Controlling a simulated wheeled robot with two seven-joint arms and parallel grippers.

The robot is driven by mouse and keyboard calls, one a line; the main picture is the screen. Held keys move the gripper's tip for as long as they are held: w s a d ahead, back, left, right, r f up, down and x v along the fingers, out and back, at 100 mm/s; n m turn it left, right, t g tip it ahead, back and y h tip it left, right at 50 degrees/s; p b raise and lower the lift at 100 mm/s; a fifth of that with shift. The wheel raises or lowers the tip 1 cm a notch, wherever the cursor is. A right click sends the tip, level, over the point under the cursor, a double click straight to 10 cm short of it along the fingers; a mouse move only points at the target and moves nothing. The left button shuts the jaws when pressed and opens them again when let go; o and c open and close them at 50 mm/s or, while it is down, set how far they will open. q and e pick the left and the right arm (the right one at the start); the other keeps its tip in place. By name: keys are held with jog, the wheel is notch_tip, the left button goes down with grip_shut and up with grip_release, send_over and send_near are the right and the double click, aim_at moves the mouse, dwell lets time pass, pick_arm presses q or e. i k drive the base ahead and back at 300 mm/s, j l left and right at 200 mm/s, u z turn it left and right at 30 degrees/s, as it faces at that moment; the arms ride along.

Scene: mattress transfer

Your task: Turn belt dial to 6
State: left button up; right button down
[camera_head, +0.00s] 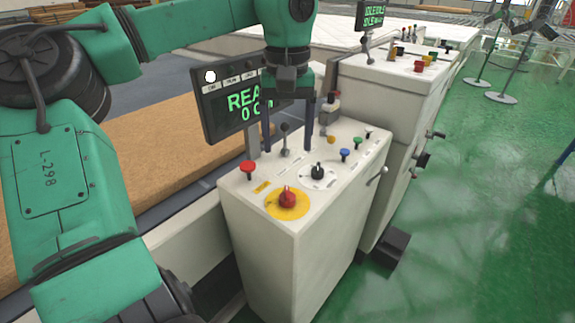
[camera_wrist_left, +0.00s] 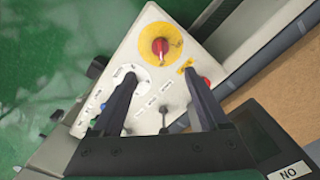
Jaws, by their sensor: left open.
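The belt dial appears to be the black knob (camera_head: 317,173) on a round white scale, on top of the white control box (camera_head: 335,215). Its numbers are too small to read. My left gripper (camera_head: 287,149) points down over the box top, open and empty, its two dark fingers apart. In the head view the dial lies just right of and in front of the fingers. In the left wrist view the gripper (camera_wrist_left: 160,76) has one finger overlapping the white dial scale (camera_wrist_left: 118,75) and hiding most of its knob; contact cannot be told. My right gripper is out of view.
A display (camera_head: 232,103) rises behind, partly covered.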

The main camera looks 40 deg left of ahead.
aim_at(317, 172)
jog(key=k+l, duration=0.8)
jog(key=l, duration=0.1)
